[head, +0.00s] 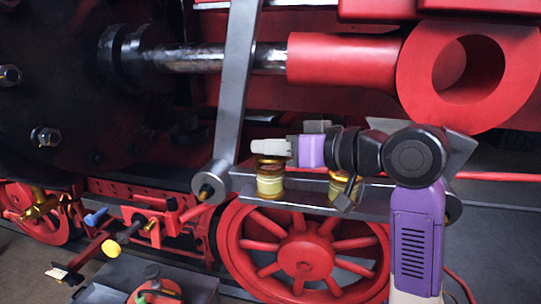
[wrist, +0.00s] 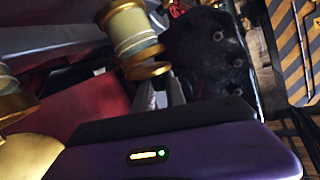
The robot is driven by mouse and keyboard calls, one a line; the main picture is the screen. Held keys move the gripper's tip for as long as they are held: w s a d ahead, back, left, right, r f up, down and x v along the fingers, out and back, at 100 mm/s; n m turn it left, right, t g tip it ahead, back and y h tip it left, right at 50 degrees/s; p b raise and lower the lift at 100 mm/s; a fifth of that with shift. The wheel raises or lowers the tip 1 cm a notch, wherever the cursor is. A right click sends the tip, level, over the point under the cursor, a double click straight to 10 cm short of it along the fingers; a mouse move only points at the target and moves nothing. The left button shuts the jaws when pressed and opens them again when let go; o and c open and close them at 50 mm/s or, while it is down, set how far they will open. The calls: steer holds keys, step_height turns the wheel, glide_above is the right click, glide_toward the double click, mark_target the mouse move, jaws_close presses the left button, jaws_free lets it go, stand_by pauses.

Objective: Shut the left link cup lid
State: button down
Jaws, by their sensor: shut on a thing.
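The left link cup (head: 270,186) is a small pale glass and brass cup standing on the grey link bar. Its brass lid (head: 271,162) is at its top, just under my fingers, and I cannot tell if it sits fully flat.
A slanted grey rod (head: 236,90) rises close to the left. A red spoked wheel (head: 305,250) is below, and a big red rod end (head: 468,75) above right.

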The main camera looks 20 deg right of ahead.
steer(key=n+b, duration=0.1)
steer(key=f+t+b, duration=0.1)
steer(key=b, duration=0.1)
steer(key=shift+s+a+f+n, duration=0.2)
steer(key=shift+s+n, duration=0.1)
steer(key=shift+n, duration=0.1)
steer(key=shift+n+t+b, duration=0.3)
steer(key=shift+b, duration=0.15)
steer(key=shift+s+r, duration=0.1)
steer(key=c, duration=1.4)
jaws_free()
steer(key=shift+o, duration=0.2)
steer(key=f+b+v, duration=0.1)
steer(key=v, duration=0.6)
steer(key=shift+s+d+r+b, duration=0.15)
steer(key=shift+s+r+b, duration=0.15)
steer(key=shift+s+r, duration=0.15)
steer(key=shift+w, duration=0.1)
